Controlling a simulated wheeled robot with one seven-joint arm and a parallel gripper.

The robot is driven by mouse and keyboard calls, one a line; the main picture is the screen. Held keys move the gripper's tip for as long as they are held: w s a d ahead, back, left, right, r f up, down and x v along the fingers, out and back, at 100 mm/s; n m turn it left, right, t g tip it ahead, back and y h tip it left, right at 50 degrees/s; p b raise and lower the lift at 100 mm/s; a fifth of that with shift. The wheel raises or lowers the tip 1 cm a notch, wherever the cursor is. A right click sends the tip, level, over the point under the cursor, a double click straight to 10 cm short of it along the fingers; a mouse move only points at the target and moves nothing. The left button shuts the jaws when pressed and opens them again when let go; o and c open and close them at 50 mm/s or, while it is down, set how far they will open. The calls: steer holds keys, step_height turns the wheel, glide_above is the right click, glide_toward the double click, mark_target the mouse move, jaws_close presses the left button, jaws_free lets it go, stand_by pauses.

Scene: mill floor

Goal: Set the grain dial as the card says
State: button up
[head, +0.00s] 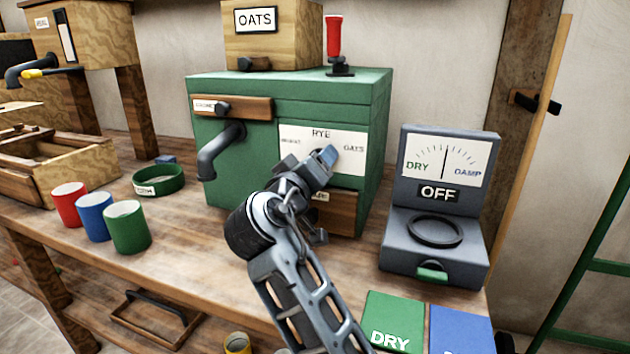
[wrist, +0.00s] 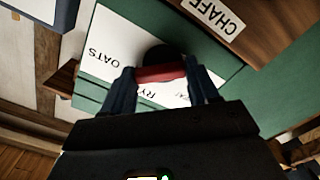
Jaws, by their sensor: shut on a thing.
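The green mill box (head: 290,95) stands on the bench with a white dial plate (head: 352,134) on its front. The plate reads RYE at the top, OATS at the right and a small, hardly legible word at the left. My gripper (head: 325,158) is at the plate, covering the middle of the dial. In the wrist view, which sees the plate upside down, my gripper is shut on the dial's red grip (wrist: 162,73), with a dark round part (wrist: 164,54) behind it. I cannot tell where the dial points. An OATS sign (head: 255,19) is on the wooden hopper (head: 290,35).
A grey meter (head: 440,200) reading OFF stands right of the mill. A green DRY card (head: 394,318) and a blue card (head: 460,330) lie before it. Red (head: 68,204), blue (head: 94,217) and green (head: 127,227) cups stand left. A grey spout (head: 218,150) juts from the mill.

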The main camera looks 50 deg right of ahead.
steer(key=shift+f+m+b, duration=0.25)
steer(key=shift+m+b, duration=0.85)
steer(key=o, duration=1.1)
steer(key=shift+r, duration=0.15)
steer(key=shift+c, duration=0.2)
steer(key=v, duration=0.8)
